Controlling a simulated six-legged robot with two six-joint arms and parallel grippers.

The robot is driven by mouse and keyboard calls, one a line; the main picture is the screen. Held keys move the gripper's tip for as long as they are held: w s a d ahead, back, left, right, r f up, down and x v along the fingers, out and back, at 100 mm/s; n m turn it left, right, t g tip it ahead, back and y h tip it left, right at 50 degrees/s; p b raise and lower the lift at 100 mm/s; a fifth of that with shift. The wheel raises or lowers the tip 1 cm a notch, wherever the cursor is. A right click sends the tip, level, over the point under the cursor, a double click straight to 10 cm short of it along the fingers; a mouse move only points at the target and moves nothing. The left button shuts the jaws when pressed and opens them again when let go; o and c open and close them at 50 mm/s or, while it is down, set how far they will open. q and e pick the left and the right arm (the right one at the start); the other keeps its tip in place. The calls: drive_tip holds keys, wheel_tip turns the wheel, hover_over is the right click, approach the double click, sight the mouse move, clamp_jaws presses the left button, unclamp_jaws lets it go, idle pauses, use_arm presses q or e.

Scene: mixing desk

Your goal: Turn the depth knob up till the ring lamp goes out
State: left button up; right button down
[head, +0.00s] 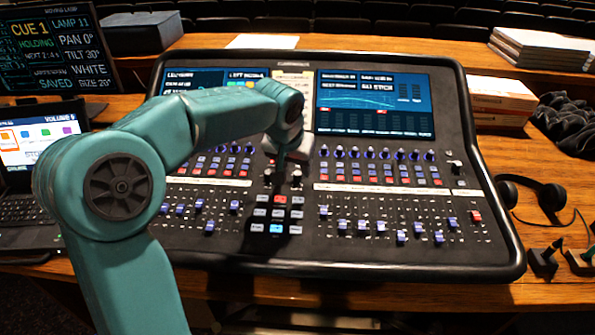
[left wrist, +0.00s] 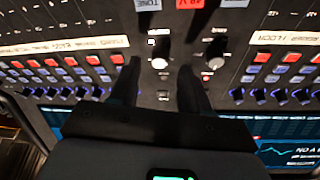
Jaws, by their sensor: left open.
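The mixing desk (head: 490,235) fills the middle of the head view. Two pale-topped knobs stand side by side on its centre strip, a left knob (head: 268,176) and a right knob (head: 296,177). In the left wrist view, turned about, one knob (left wrist: 160,63) lies just beyond the gap between my fingers, and the other knob (left wrist: 214,63) lies outside the right finger. Their labels are too blurred to read, so I cannot tell which is depth. My left gripper (left wrist: 160,82) is open and empty, above the panel. A small red glow shows by the outer knob; no ring lamp is clear. My right gripper is out of view.
Rows of small knobs (head: 370,153), red buttons and faders (head: 402,237) flank the centre strip. Buttons (head: 276,214) lie just in front of the two knobs. A laptop (head: 35,240) stands at left, headphones (head: 548,195) at right.

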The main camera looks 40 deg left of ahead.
sight(298, 176)
use_arm(q)
drive_tip(key=shift+x, duration=1.15)
drive_tip(key=shift+w+f, duration=0.1)
drive_tip(key=shift+f, duration=0.15)
drive_tip(key=shift+r, duration=0.1)
clamp_jaws()
drive_tip(key=shift+m, duration=0.3)
